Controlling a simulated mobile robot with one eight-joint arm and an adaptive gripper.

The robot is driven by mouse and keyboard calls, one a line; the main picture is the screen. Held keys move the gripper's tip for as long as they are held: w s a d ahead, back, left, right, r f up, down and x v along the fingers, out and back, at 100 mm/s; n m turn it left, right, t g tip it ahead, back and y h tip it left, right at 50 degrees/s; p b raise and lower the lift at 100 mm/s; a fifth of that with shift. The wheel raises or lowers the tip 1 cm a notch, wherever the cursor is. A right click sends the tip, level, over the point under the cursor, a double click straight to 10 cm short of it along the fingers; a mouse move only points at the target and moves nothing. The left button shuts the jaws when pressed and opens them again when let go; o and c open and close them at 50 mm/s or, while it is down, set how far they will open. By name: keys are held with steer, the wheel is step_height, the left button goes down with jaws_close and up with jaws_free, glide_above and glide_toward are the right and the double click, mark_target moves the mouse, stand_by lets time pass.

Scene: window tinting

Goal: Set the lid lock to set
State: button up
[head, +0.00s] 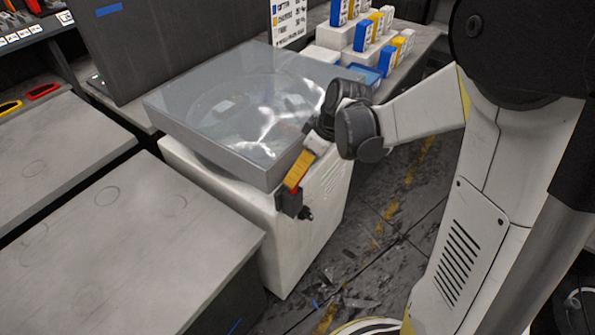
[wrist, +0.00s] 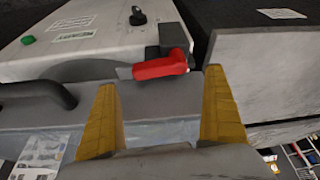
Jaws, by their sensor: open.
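The white machine (head: 300,240) has a closed, see-through grey lid (head: 215,110). The lid lock is a red lever (wrist: 160,66) on a dark block at the lid's edge, in the upper middle of the wrist view. It lies nearly sideways there. In the head view only a little red shows, beside my gripper (head: 299,168). In the wrist view my gripper (wrist: 160,80) is open, with its two yellow fingers either side of the lever's line. The lever is just beyond the fingertips, and I cannot tell whether they touch it. Any lock markings are unreadable.
A black knob (wrist: 138,17) and a green button (wrist: 28,40) are on the machine's white face. A dark handle (wrist: 40,95) is at the left. A grey table (head: 120,250) stands close at the left; coloured boxes (head: 370,30) stand behind. The floor at right is open.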

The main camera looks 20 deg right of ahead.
steer(key=v, duration=0.7)
steer(key=shift+r, duration=0.35)
steer(key=shift+s, duration=0.1)
steer(key=s+a+r+m+t+h, duration=0.1)
steer(key=s+r+m+t, duration=0.1)
steer(key=s+m, duration=0.2)
steer(key=s+a+r+m+t+h, duration=0.1)
steer(key=s+m, duration=0.3)
steer(key=s, duration=0.6)
steer(key=shift+s+a+r+m+t+h, duration=0.3)
steer(key=shift+s+a+r+t+h, duration=0.15)
steer(key=shift+r+h, duration=0.25)
steer(key=shift+w+d, duration=0.1)
stand_by(0.6)
